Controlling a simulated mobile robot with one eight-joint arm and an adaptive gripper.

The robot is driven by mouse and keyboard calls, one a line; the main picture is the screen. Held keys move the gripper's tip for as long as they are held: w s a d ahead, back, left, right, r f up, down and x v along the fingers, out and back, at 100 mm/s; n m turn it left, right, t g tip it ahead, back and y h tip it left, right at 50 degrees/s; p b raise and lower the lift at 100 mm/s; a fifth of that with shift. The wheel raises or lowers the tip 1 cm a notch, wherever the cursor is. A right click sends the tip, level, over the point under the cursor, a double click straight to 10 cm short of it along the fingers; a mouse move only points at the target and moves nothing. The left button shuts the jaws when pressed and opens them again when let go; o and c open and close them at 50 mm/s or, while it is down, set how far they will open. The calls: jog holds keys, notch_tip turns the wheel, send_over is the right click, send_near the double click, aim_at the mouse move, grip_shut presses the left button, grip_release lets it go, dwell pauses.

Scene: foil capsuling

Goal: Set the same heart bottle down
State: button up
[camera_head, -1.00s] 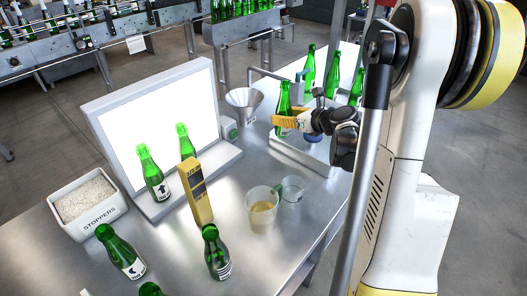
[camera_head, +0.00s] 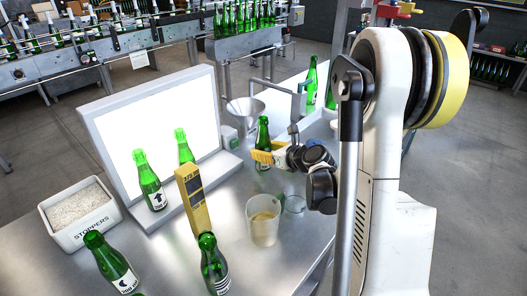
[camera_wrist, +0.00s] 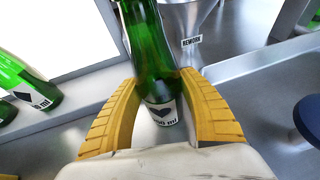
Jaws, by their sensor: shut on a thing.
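The heart bottle (camera_head: 263,132) is green glass and stands about upright in my gripper (camera_head: 262,156), to the right of the light panel. In the wrist view the bottle (camera_wrist: 151,50) shows a white label with a dark heart. The yellow fingers of my gripper (camera_wrist: 158,100) are closed around its body from both sides.
A funnel (camera_head: 243,108) marked REWORK is just behind the bottle. The lit panel (camera_head: 115,120) has two green bottles before it.

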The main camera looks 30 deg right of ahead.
jog(key=shift+f, duration=0.15)
jog(key=o, duration=1.3)
jog(key=shift+o, duration=0.2)
jog(key=shift+r, duration=0.25)
jog(key=p+v, duration=0.3)
jog(key=v, duration=0.9)
jog(key=shift+f, duration=0.15)
